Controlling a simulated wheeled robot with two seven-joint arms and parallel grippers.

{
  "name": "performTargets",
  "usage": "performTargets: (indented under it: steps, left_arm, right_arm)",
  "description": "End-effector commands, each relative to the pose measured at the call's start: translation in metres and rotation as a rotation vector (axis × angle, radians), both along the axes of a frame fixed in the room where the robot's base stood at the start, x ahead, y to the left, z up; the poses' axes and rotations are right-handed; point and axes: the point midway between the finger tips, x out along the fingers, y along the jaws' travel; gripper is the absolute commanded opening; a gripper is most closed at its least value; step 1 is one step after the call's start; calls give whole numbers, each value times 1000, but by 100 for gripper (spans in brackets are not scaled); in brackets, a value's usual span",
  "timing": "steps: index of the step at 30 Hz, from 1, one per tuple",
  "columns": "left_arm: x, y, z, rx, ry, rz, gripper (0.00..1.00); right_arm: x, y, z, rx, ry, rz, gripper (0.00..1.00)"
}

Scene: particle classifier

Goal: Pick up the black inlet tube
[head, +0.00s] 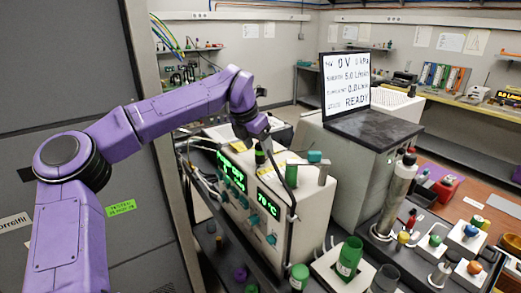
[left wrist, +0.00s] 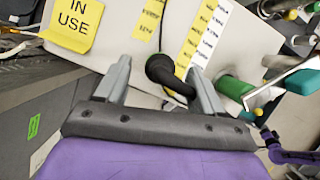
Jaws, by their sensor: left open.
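The black inlet tube (head: 291,175) rises from the top of the pale instrument box (head: 250,220) and bends down over its front edge in the head view. In the left wrist view the tube's round black end (left wrist: 162,70) lies between my left gripper's fingers (left wrist: 158,75), with a gap visible on both sides. My left gripper (head: 255,132) is open above the box top in the head view. A small purple arm part with a dark end (left wrist: 270,138) shows at the lower right of the left wrist view; its finger state is too small to tell.
A green cylinder (left wrist: 235,88) stands right of the tube, near a teal-handled part (left wrist: 290,85). A yellow IN USE note (left wrist: 72,22) lies on the box top. A monitor (head: 347,83) stands behind. Bottles and valves crowd the right side.

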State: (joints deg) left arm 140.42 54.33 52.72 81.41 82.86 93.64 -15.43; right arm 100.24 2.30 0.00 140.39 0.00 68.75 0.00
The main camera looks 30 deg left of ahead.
Motion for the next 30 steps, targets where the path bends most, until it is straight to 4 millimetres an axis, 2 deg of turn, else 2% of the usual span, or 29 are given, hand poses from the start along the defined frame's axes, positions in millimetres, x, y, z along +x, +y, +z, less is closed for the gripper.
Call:
performTargets:
  steps: [1,6,12,14,15,18,26,30]
  left_arm:
    - [2,1,-5,-1,5,-2,68]
    - [10,-1,-25,1,1,-1,68]
    - [10,-1,-26,0,-1,0,68]
    - [10,-1,-26,0,-1,0,49]
    - [10,-1,-26,0,-1,0,36]
    - [10,-1,-26,0,-1,0,7]
    - [10,-1,-25,0,-1,0,7]
    - [11,-1,-17,1,-4,2,7]
  right_arm:
    - [0,0,10,-1,-1,0,43]
    - [0,0,11,-1,-1,0,43]
    - [0,0,10,-1,-1,0,43]
    - [0,0,10,-1,-1,0,43]
    - [0,0,10,-1,-1,0,43]
    - [0,0,10,-1,-1,0,43]
    - [0,0,10,-1,-1,0,43]
    - [0,0,4,-1,-1,0,43]
